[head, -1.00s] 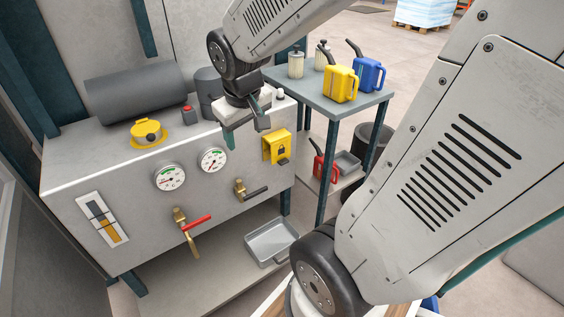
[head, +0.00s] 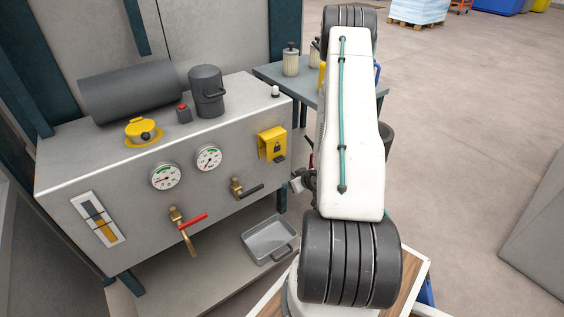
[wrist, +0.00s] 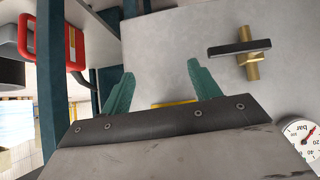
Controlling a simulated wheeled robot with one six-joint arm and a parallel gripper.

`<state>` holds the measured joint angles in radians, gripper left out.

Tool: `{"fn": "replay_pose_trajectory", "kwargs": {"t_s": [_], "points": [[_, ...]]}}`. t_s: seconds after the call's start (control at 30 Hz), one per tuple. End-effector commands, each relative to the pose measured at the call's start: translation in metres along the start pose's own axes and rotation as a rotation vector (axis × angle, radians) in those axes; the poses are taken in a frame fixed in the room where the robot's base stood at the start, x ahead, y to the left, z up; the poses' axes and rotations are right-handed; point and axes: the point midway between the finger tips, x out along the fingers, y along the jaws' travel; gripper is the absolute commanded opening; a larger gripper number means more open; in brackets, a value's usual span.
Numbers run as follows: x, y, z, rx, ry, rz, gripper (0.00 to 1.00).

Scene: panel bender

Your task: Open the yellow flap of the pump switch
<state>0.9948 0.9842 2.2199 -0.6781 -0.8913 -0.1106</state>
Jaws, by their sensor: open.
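The yellow flap (head: 272,144) with a padlock mark is on the right end of the grey unit's front face, and it hangs down, closed. A dark part shows just below it. In the wrist view a thin yellow strip (wrist: 174,103), likely the flap's edge, shows between my fingers above the gripper body. My gripper (wrist: 160,70) is open and empty, its two green fingers apart before the grey front panel. In the head view the gripper end is mostly hidden behind my arm, low and to the right of the flap; I cannot tell whether it touches.
A brass valve with a black handle (head: 246,190) sits below left of the flap, and a red-handled valve (head: 190,222) is further left. Two gauges (head: 208,158) are on the front. A grey tray (head: 269,240) lies below. A side table (head: 275,73) stands behind my arm.

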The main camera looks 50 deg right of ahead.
Motion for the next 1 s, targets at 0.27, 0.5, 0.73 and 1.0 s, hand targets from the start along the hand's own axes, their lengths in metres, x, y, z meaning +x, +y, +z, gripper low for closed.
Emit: {"fn": "replay_pose_trajectory", "kwargs": {"t_s": [0.27, 0.5, 0.73, 1.0], "points": [[-0.003, 0.000, 0.004, 0.052, 0.434, -0.021, 0.62], [-0.026, 0.001, -0.033, 0.039, 0.698, -0.023, 0.62], [-0.012, -0.001, -0.053, 0.034, 0.733, -0.026, 0.62], [0.019, -0.001, -0.080, 0.035, 0.730, -0.026, 0.62]]}}
